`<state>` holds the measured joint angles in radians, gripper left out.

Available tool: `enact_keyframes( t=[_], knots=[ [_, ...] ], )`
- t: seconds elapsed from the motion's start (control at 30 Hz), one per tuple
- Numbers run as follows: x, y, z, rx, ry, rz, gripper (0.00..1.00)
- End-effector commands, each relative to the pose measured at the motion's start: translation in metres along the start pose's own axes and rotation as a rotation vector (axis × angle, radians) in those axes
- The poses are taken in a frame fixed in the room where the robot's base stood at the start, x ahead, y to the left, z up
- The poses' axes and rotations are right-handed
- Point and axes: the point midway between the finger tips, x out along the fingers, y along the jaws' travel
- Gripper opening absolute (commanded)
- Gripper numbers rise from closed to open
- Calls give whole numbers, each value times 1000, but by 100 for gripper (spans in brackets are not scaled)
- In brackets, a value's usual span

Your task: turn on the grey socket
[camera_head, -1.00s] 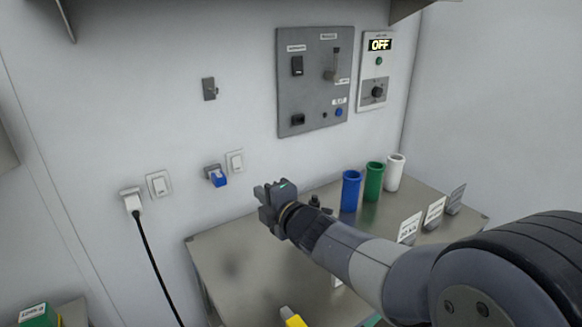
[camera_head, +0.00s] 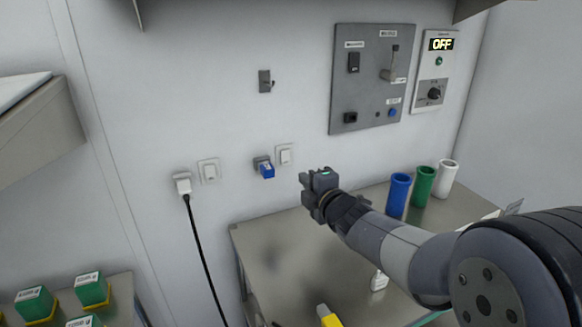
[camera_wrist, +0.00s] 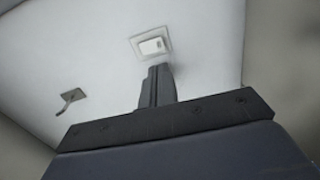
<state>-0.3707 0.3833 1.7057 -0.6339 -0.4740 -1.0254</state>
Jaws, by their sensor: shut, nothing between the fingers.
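The grey socket (camera_head: 260,161) is on the white wall with a blue plug (camera_head: 267,171) in it. A white rocker switch (camera_head: 285,155) on a pale plate sits just right of it. My gripper (camera_head: 306,190) is shut and empty, in front of the wall, to the lower right of that switch in the head view. In the wrist view, my shut fingers (camera_wrist: 158,84) point towards a white rocker switch (camera_wrist: 152,45) with a visible space in the picture between them. The blue plug does not show in the wrist view.
A white socket (camera_head: 183,184) with a black-corded plug and its own switch (camera_head: 209,171) is further left. A grey panel (camera_head: 372,78) is right. A steel table (camera_head: 290,262) lies below, with blue, green and white cups (camera_head: 424,186).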

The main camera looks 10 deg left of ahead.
Motion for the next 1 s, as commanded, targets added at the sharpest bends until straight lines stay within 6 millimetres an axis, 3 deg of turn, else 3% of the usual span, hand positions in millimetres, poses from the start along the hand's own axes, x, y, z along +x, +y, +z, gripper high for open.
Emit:
enact_keyframes(
  t=[0.3, 0.5, 1.0],
  knots=[
    [57, 0, 0, 0, 1, -1, 0],
    [81, 0, 0, 0, 0, -2, 0],
    [92, 0, 0, -1, -1, 0, 0]
  ],
)
